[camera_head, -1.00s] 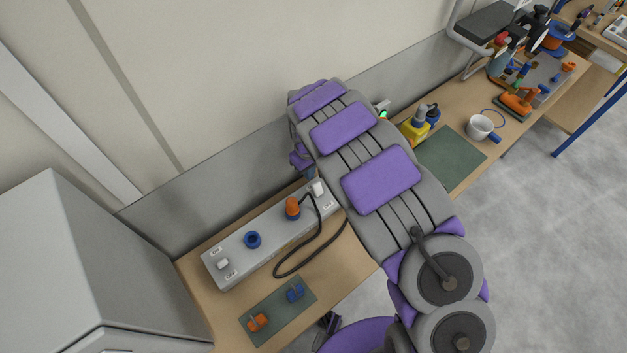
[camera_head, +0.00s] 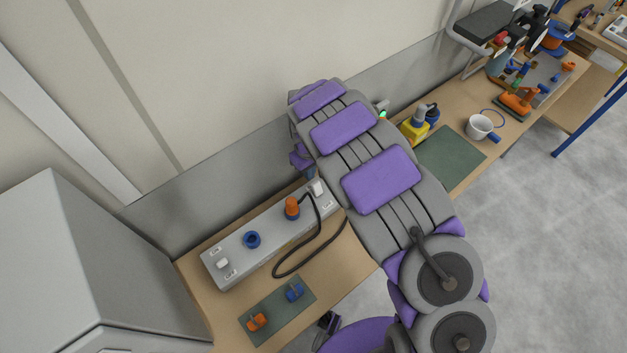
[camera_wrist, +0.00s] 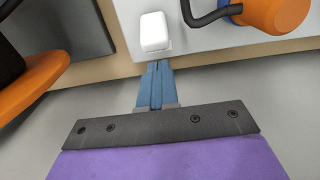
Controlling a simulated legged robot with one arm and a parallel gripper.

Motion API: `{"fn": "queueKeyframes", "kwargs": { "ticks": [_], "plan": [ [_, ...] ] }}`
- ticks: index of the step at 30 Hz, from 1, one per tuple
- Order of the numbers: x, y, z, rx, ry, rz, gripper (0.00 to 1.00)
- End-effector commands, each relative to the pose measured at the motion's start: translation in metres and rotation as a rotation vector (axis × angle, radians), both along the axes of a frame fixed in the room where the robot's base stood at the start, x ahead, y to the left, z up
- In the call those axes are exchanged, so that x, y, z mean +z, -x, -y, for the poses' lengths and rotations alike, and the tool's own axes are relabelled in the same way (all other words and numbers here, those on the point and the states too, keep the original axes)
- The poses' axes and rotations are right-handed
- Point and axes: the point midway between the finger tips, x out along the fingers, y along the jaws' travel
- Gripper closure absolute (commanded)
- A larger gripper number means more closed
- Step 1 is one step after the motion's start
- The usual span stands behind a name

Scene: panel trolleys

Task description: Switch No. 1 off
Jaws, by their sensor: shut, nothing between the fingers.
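A long light-grey panel (camera_head: 275,237) lies on the wooden bench in the head view. It has a white switch (camera_head: 222,264) at its left end and another white switch (camera_head: 318,188) at its right end. The labels are too small to read, so I cannot tell which is No. 1. My gripper (camera_wrist: 157,66) is shut and empty, its blue fingertips right at the edge of a white switch (camera_wrist: 155,31) in the wrist view. I cannot tell whether they touch it. In the head view my gripper (camera_head: 309,173) is just behind the right-end switch, partly hidden by my arm.
An orange plug (camera_head: 292,208) with a black cable (camera_head: 279,268) sits on the panel beside a blue socket (camera_head: 252,240). A green mat (camera_head: 268,319) holds orange and blue parts. A wall stands behind the bench. A yellow-based item (camera_head: 414,131) and a mug (camera_head: 479,127) stand to the right.

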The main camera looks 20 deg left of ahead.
Motion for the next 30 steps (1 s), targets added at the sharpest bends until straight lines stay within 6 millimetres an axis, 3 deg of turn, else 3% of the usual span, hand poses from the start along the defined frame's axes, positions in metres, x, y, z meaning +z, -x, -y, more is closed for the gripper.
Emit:
{"fn": "queueKeyframes", "kwargs": {
  "ticks": [24, 30],
  "plan": [
    [0.001, 0.014, 0.028, -0.001, 0.000, 0.000, 1.00],
    [0.000, 0.013, 0.025, 0.000, -0.001, 0.000, 1.00]
  ]
}}
